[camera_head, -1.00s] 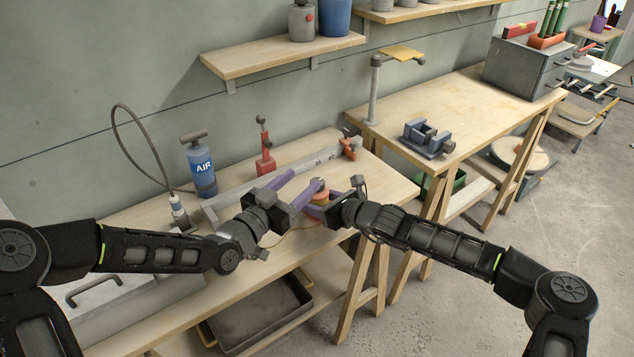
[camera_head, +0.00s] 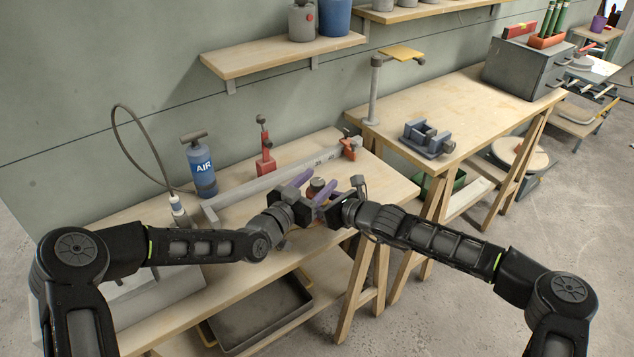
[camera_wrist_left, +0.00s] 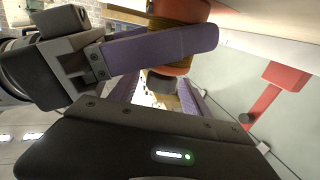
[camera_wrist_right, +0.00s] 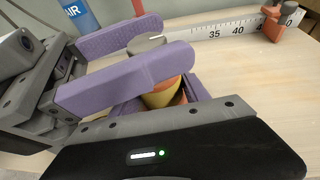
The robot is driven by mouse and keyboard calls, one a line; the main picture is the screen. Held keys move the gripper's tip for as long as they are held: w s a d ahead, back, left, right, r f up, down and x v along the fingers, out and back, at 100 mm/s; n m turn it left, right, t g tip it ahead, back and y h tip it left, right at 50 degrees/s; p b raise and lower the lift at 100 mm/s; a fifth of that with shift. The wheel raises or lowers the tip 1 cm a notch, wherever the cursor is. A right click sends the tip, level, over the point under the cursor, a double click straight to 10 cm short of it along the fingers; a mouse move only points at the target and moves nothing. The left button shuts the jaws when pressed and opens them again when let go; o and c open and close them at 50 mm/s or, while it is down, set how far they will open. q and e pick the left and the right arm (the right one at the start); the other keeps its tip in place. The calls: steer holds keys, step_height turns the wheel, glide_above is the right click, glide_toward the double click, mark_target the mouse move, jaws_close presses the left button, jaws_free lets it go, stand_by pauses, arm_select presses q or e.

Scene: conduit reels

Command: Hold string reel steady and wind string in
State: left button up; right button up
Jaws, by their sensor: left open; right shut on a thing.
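The string reel (camera_head: 318,186) is orange with a grey knob on top and stands near the bench's front edge. My left gripper (camera_head: 309,184) is open, with its purple fingers on either side of the reel's upper part. The left wrist view shows yellow-brown string wound on the reel (camera_wrist_left: 178,38), partly behind one finger. My right gripper (camera_head: 335,204) is shut on the reel from the right. In the right wrist view the grey knob (camera_wrist_right: 147,43) shows above a near purple finger, which hides part of the reel. The string's loose end is not clear.
A blue AIR bottle (camera_head: 201,165), a red clamp tool (camera_head: 264,147) and a long ruler (camera_head: 240,192) stand or lie behind on the bench (camera_head: 140,212). A grey tray (camera_head: 262,318) is below. A second bench (camera_head: 478,98) holds a vise (camera_head: 428,138).

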arm_select(q)
jaws_close()
stand_by(0.4)
steer(key=shift+r+m+g+h, duration=0.2)
steer(key=shift+m+g+h, duration=0.2)
steer(key=shift+h, duration=0.5)
steer(key=m+g+h, duration=0.1)
steer(key=m+g, duration=0.1)
steer(key=m+g+h, duration=0.1)
steer(key=g+h, duration=0.1)
steer(key=shift+w+m, duration=0.2)
steer(key=shift+m, duration=0.2)
steer(key=m+g, duration=0.1)
steer(key=g, duration=0.1)
steer(key=m+g+h, duration=0.1)
steer(key=g, duration=0.1)
steer(key=m+g+h, duration=0.1)
steer(key=g, duration=0.1)
steer(key=shift+a+f+m, duration=0.15)
steer(key=shift+f+m, duration=0.1)
steer(key=shift+m, duration=0.05)
steer(key=shift+m+g+h, duration=0.3)
steer(key=shift+g, duration=0.1)
steer(key=shift+r+g, duration=0.1)
steer(key=shift+g, duration=0.2)
steer(key=shift+s, duration=0.1)
